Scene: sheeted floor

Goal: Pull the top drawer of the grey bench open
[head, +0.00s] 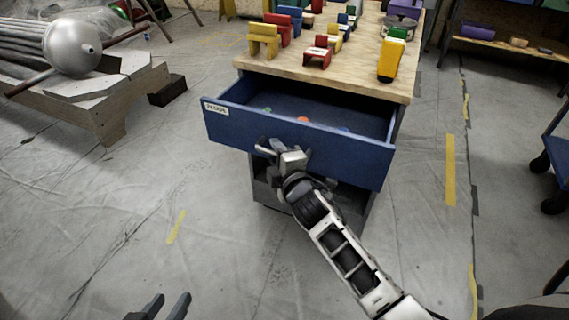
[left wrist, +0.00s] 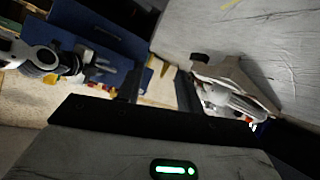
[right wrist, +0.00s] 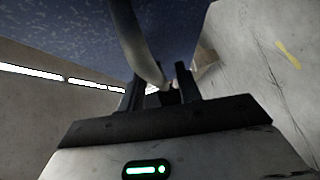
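The grey bench (head: 382,228) has a wooden top, and its blue top drawer (head: 300,137) stands pulled well out. A pale label is at the left of the drawer front, and a few small coloured pieces lie inside. My right gripper (head: 283,150) is at the front of the drawer, by its handle. In the right wrist view the light, curved handle bar (right wrist: 140,45) runs down to between the fingers (right wrist: 160,90), which stand apart. Whether they touch the bar cannot be told. My left gripper (head: 168,306) is open and empty, low at the left over the floor.
Toy chairs (head: 264,40) and a yellow block (head: 389,60) stand on the bench top. A low wooden platform (head: 100,95) with a metal sphere is at the left. A shelf (head: 510,45) is at the upper right. The floor before the bench is clear.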

